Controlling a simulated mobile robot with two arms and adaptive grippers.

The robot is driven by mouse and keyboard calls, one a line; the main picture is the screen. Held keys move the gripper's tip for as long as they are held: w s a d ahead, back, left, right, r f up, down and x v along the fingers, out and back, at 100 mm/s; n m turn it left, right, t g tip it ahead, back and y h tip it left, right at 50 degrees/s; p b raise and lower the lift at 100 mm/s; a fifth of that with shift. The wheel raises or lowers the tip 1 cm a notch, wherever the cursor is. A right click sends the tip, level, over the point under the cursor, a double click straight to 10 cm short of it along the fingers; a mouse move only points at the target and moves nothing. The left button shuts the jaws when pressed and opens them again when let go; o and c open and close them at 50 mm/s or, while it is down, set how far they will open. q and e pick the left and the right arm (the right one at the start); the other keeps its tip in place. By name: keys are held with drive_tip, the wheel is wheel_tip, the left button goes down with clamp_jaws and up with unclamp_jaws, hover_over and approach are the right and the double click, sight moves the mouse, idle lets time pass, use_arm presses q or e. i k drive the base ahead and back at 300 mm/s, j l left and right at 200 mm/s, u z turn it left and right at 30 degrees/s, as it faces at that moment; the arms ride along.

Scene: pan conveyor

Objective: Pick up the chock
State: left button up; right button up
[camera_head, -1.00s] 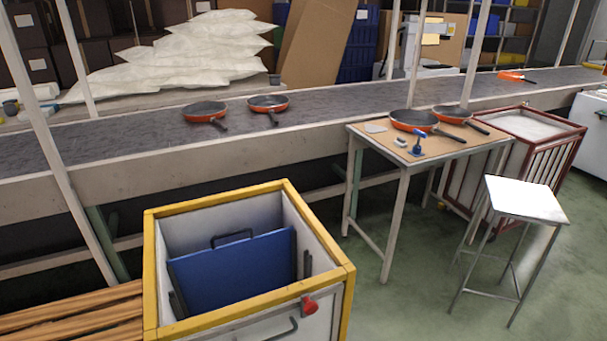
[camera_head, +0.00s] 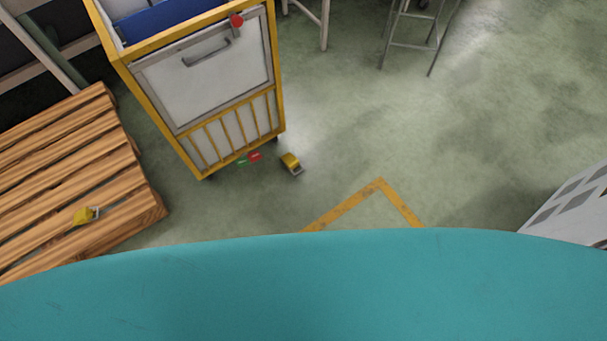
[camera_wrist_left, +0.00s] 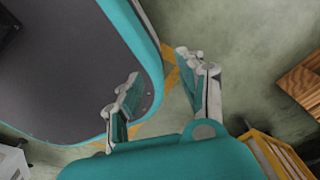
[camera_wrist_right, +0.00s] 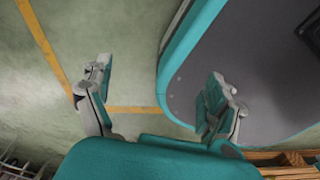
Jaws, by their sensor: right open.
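A small yellow chock (camera_head: 291,163) with a grey part lies on the green floor, just off the lower right corner of the yellow-framed cart, in the head view. My left gripper (camera_wrist_left: 158,72) is open and empty in the left wrist view. My right gripper (camera_wrist_right: 160,72) is open and empty in the right wrist view. Neither gripper shows in the head view, and neither is near the chock.
The yellow-framed cart (camera_head: 205,85) stands upper left, with a red and green pedal (camera_head: 248,158) at its foot. The slatted pallet (camera_head: 70,170) is at the left. A stool (camera_head: 412,45) stands at the top. The floor (camera_head: 370,120) right of the cart is clear.

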sight(291, 162)
drive_tip(key=i+l+u, duration=0.1)
drive_tip(key=u, duration=0.95)
drive_tip(key=i+l+u, duration=0.1)
drive_tip(key=l+u, duration=0.25)
drive_tip(key=l, duration=0.2)
drive_tip(key=l+u, duration=0.3)
drive_tip(key=l, duration=0.25)
drive_tip(key=l+u, duration=0.35)
drive_tip(key=l, duration=0.25)
